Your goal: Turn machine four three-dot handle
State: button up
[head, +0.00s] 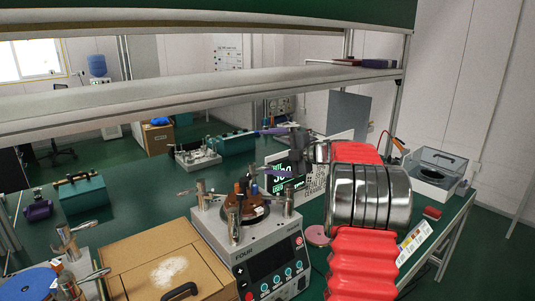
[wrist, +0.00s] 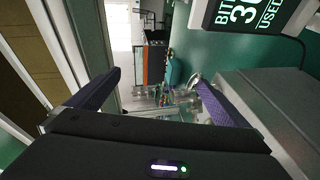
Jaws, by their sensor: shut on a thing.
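Machine four (head: 272,262), a grey box marked FOUR with a screen and buttons, stands at front centre in the head view. Metal posts and levers surround its round brown top plate (head: 238,212). My gripper (head: 262,152) is above its back, with two purple fingers well apart. In the wrist view my gripper (wrist: 155,88) has chrome metal parts (wrist: 172,98) between and beyond its fingers, one close to the right finger. It is shut on what seems to be a metal handle; the contact is not clear. No three-dot mark is readable.
A wooden box (head: 148,262) stands left of machine four. A dark display (head: 285,178) is just behind the fingers. A shelf (head: 200,92) spans above the green bench. A clear-lidded box (head: 435,172) is at right. Another machine (head: 197,155) stands farther back.

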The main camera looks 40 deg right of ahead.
jog(key=shift+s+d+r, duration=0.2)
jog(key=shift+s+r, duration=0.25)
jog(key=shift+s+d+r, duration=0.2)
jog(key=shift+s+r, duration=0.2)
jog(key=shift+s, duration=0.25)
jog(key=shift+c, duration=1.4)
jog(key=shift+s, duration=0.3)
jog(key=c, duration=1)
jog(key=f+v, duration=0.1)
jog(key=v, duration=0.9)
jog(key=shift+s+a, duration=0.25)
jog(key=shift+s, duration=0.4)
